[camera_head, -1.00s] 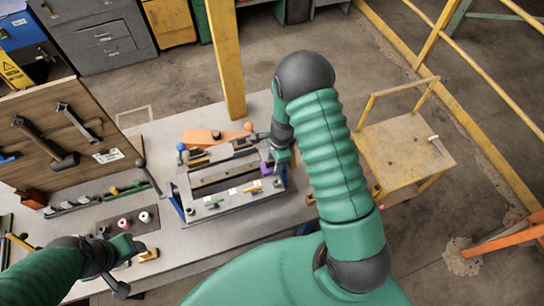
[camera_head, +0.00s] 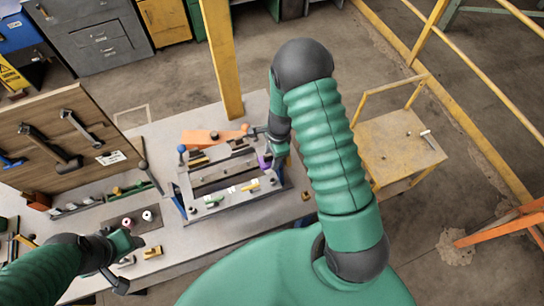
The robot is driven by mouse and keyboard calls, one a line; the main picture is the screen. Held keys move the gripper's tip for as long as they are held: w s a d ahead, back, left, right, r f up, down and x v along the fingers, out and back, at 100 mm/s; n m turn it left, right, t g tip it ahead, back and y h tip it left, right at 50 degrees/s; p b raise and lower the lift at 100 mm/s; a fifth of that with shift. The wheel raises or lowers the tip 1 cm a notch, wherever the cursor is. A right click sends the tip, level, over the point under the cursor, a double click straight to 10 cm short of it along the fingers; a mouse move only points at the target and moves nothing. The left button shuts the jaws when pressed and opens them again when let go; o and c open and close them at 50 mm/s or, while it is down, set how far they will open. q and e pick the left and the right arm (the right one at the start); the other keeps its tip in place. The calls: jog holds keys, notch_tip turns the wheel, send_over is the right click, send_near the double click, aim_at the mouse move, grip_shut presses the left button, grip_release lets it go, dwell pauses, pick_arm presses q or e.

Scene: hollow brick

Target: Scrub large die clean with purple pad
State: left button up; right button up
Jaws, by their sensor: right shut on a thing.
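The large die (camera_head: 210,187) is a grey metal block assembly with long slots, lying on the grey workbench. A purple pad (camera_head: 265,161) is at the right end of the die. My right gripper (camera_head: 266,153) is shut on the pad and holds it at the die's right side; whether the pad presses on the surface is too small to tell. My arm partly hides that end. My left gripper (camera_head: 137,241) hangs over the bench's near left part, away from the die; its fingers are too small to read.
An orange tool (camera_head: 215,136) lies behind the die. Small spools (camera_head: 147,215) sit on a dark mat to its left, and a yellow block (camera_head: 152,252) is beside my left gripper. A wooden tool board (camera_head: 62,145) stands at left. A yellow cart (camera_head: 400,150) is at right.

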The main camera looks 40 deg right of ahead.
notch_tip(320, 180, up, 2)
jog(key=shift+w+r+p, duration=0.1)
jog(key=shift+r+p, duration=0.15)
jog(key=shift+p, duration=0.75)
jog(key=shift+r, duration=0.35)
jog(key=shift+f, duration=0.1)
